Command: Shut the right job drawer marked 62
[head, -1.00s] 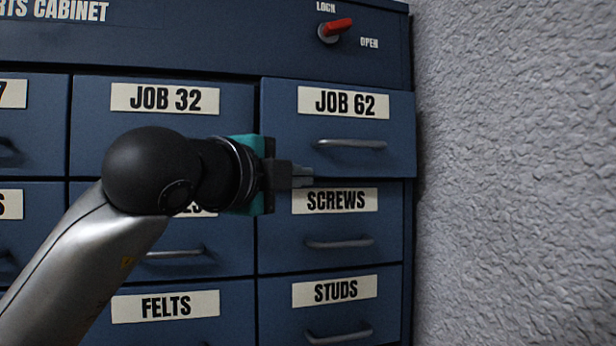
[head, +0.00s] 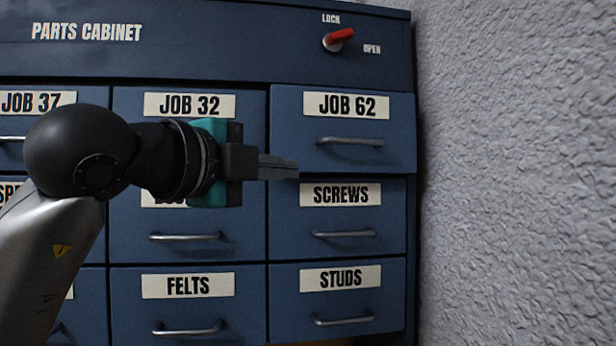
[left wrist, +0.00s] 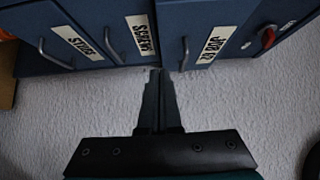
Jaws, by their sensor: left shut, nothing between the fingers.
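The blue JOB 62 drawer (head: 290,135) is at the top right of the cabinet, with a white label and a grey bar handle (head: 350,141). Its front stands slightly proud of the drawers around it. It also shows in the left wrist view (left wrist: 197,52), beyond the fingertips. My left gripper (head: 297,168) is shut and empty. In the head view its fingertips overlap the drawer's lower left corner, below and left of the handle. I cannot tell whether they touch it. The fingers also show in the left wrist view (left wrist: 158,75). My right gripper is not in view.
A rough grey wall (head: 510,180) rises close to the cabinet's right side. A red lock knob (head: 340,37) sits above JOB 62, pointing towards the upper right. JOB 32 (head: 190,104), SCREWS (head: 340,194) and STUDS (head: 340,279) are neighbouring drawers.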

